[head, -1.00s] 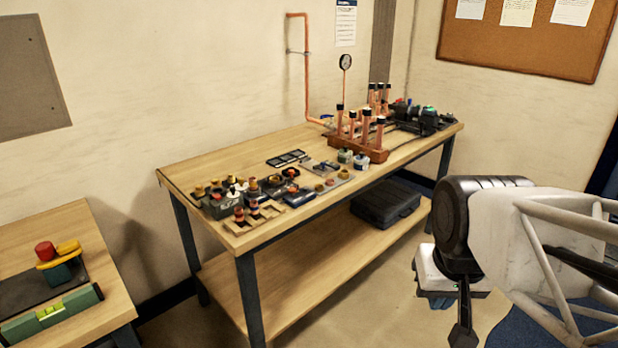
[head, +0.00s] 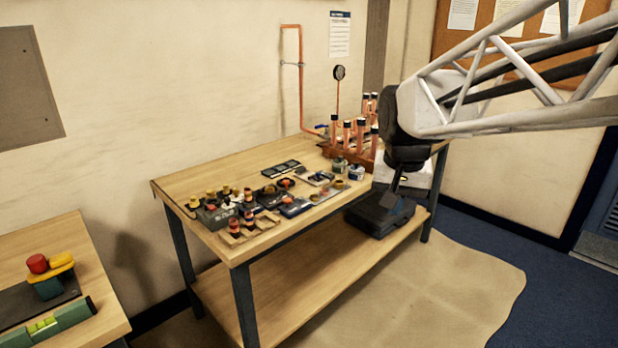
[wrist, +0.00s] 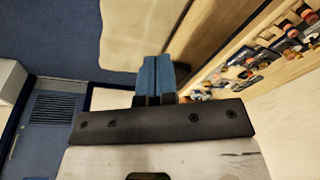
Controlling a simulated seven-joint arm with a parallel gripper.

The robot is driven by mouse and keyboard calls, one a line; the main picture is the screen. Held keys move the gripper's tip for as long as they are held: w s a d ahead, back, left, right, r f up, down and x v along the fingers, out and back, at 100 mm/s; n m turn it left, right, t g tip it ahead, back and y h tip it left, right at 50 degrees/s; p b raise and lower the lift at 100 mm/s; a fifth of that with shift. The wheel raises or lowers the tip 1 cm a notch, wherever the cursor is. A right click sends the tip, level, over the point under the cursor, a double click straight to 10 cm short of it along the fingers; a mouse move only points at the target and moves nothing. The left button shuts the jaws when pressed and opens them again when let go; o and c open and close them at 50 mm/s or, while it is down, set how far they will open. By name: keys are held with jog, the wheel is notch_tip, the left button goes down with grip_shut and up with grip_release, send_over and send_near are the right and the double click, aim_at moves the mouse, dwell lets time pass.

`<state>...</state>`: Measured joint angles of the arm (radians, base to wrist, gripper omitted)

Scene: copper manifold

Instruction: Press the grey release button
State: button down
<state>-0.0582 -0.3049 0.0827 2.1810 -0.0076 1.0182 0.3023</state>
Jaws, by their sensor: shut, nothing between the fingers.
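I cannot pick out a grey release button in either view. The head view shows the workbench (head: 205,180) with a cluster of small dark fittings with red, yellow and orange caps (head: 235,208) at its near left end. My gripper (head: 394,186) hangs by the bench's front edge near the right end and hides that end, including whatever stands there. In the wrist view the blue fingers of my gripper (wrist: 156,78) are together with nothing between them. The bench-top parts (wrist: 280,48) lie at the upper right there, apart from the fingers.
A copper manifold (head: 347,137) with upright black-capped pipes stands at the back right of the bench. A black case (head: 380,214) lies on the lower shelf. A side table (head: 60,240) at the left holds a green level (head: 50,326) and a red knob (head: 38,263). Floor in front is clear.

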jog(key=w+a+r+m, duration=0.1)
jog(key=w+a, duration=0.1)
jog(key=w, duration=0.5)
jog(key=w+a+m, duration=0.1)
jog(key=w+a, duration=0.1)
jog(key=w, duration=0.4)
jog(key=m+g, duration=0.2)
jog(key=m, duration=0.2)
send_over(301, 197)
notch_tip(301, 197, down, 12)
jog(key=shift+f, duration=0.2)
notch_tip(301, 197, down, 14)
jog(key=shift+r, duration=0.15)
dwell(0.3)
